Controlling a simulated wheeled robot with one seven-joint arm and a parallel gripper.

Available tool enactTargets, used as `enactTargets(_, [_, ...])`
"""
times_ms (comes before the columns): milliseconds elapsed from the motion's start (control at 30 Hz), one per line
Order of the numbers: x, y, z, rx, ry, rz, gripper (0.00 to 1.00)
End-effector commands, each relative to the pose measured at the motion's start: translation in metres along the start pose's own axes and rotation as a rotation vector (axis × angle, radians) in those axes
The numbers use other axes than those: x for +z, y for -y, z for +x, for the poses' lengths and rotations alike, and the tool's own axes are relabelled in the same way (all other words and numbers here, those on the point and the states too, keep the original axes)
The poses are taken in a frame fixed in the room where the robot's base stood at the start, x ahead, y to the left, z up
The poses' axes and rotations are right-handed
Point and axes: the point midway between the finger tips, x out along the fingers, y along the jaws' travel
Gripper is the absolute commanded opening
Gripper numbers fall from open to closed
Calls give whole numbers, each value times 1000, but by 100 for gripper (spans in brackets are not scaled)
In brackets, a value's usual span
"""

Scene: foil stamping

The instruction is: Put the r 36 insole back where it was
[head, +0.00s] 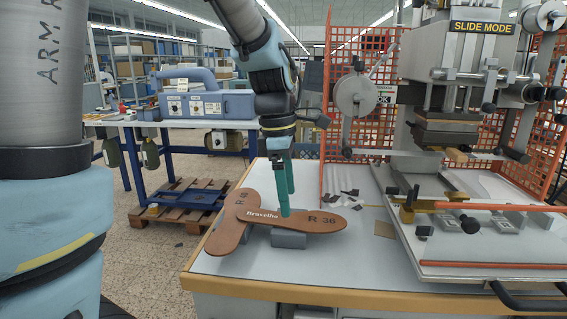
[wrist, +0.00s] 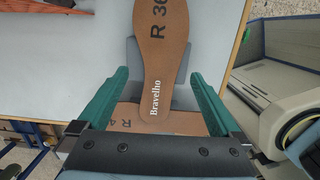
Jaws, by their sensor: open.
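The brown R 36 insole (head: 318,222) lies with its "Bravelho" end over another brown insole (head: 226,237), whose lettering is partly covered. A grey block (head: 289,240) shows beneath the R 36 insole on the table. In the wrist view, the R 36 insole (wrist: 162,55) runs between the green fingers, with the other insole (wrist: 130,116) crossing beneath near the palm. My gripper (head: 284,204) is open above the insoles. In the wrist view, the fingers of my gripper (wrist: 158,76) stand on either side of the R 36 insole; whether they touch it cannot be told.
The foil stamping press (head: 450,125) with its lower plate and handles stands on the table's right side. Dark scraps (head: 345,196) lie behind the insoles. An orange mesh guard (head: 340,150) rises behind. The table's front left (head: 235,268) is bare.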

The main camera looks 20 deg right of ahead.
Motion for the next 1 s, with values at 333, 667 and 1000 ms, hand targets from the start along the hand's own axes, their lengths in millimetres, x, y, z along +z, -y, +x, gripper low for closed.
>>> enactTargets(333, [0, -1, -69, 3, 1, 1, 100])
enactTargets(667, [0, 0, -88, 0, 0, 1, 100])
enactTargets(1000, [0, 0, -88, 0, 0, 1, 100])
